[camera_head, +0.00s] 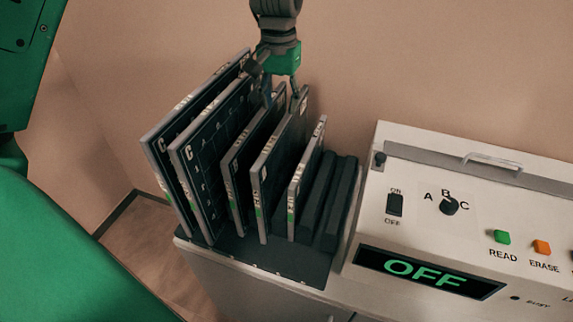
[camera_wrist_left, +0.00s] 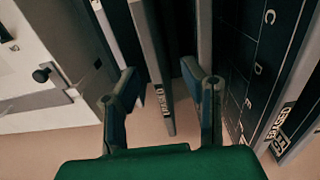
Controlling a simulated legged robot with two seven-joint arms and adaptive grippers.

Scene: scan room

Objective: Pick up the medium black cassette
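Two medium black cassettes stand upright in the middle of the rack: the left one (camera_head: 239,185) and the right one (camera_head: 283,155), both with pale edges and labels. My left gripper (camera_head: 277,92) points down at their upper edges. In the left wrist view its two fingers (camera_wrist_left: 167,88) are spread apart, with a labelled cassette edge (camera_wrist_left: 152,62) in the gap between them. A second cassette edge (camera_wrist_left: 204,35) shows behind the right-hand finger. I see no finger clamped on a cassette; contact is unclear. My right gripper is not in view.
Two large cassettes (camera_head: 192,150) stand left of the medium ones, and a small one (camera_head: 308,170) stands right. Empty dark slots (camera_head: 338,205) lie between it and the white scanner (camera_head: 450,240), whose display reads OFF. The wall is close behind the rack.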

